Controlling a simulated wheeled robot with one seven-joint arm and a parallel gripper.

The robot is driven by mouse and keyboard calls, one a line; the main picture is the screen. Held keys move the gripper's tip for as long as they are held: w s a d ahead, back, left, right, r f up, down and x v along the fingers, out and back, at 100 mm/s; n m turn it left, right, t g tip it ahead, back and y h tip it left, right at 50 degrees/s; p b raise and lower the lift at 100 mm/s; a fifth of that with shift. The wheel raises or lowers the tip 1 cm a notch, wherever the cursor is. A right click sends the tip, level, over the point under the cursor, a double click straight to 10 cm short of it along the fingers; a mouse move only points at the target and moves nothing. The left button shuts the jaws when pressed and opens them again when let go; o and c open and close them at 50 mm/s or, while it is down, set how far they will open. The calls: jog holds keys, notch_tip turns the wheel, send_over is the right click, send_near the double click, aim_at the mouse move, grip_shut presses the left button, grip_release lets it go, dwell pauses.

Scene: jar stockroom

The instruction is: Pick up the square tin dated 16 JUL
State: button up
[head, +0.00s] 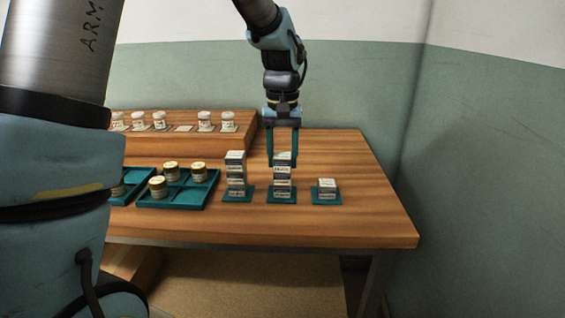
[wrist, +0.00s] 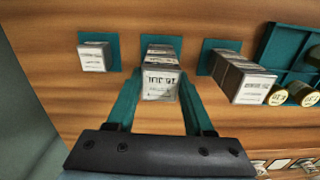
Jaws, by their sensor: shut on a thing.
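My gripper (head: 283,160) points down over the middle stack of square tins. Its two teal fingers are shut on the top tin (wrist: 160,84) of that stack, one on each side. This tin is silvery with a pale label, and its date is too small to read surely. It appears to sit on the tins below it (head: 282,186); I cannot see a clear gap. A taller-looking stack (head: 235,175) stands to the left in the head view, also seen at right in the wrist view (wrist: 240,80). A short stack (head: 326,189) stands to the right.
Each stack stands on a teal mat (head: 325,200) on the wooden table (head: 340,226). A teal divided tray (head: 180,203) with gold-lidded jars is at left. White-lidded jars (head: 205,120) line a raised shelf behind. The table's right side is clear.

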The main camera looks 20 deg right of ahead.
grip_shut()
jog(key=shift+r, duration=0.1)
